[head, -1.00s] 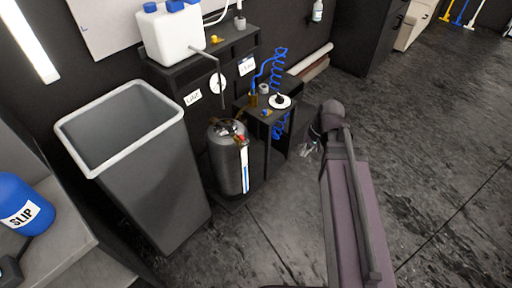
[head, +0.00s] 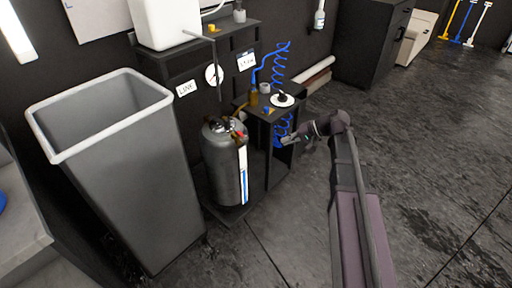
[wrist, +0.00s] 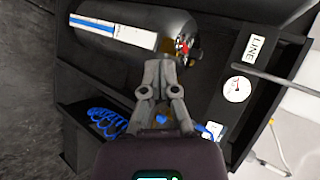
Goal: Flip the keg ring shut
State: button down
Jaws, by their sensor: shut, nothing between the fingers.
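The keg (head: 224,165) is a grey metal cylinder with a blue and white strip, upright on a low dark base. Its top fittings (head: 222,126) include red and yellow parts; I cannot make out the ring or its position. In the wrist view the keg (wrist: 135,28) lies sideways across the top of the picture, with its fittings (wrist: 184,47) just beyond my fingertips. My gripper (head: 286,141) is shut and empty, to the right of the keg and apart from it, beside the small black stand. The wrist view shows the closed fingers (wrist: 160,68) pointing toward the keg's top end.
The black stand (head: 268,116) with a blue coiled hose (head: 281,68) is beside the keg. A thin rod and a gauge (head: 213,75) are above and behind the keg. A large grey bin (head: 125,170) stands at left. Open floor (head: 440,170) lies at right.

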jog(key=w+f+y+b, duration=0.3)
jog(key=w+b, duration=0.2)
jog(key=b, duration=0.2)
jog(key=w+d+f+t+y+b, duration=0.1)
jog(key=w+f+y+b, duration=0.2)
jog(key=w+b, duration=0.2)
jog(key=b, duration=0.3)
jog(key=shift+d+m+t+y, duration=0.15)
jog(key=shift+m+t+y, duration=0.15)
jog(key=shift+f, duration=0.1)
send_near(242, 136)
jog(key=w+a, duration=0.3)
jog(key=shift+s+a+f, duration=0.1)
jog(key=shift+s+a, duration=0.1)
jog(key=shift+a, duration=0.25)
jog(key=shift+s+a+f, duration=0.1)
jog(key=shift+s+a, duration=0.15)
jog(key=shift+a, duration=0.25)
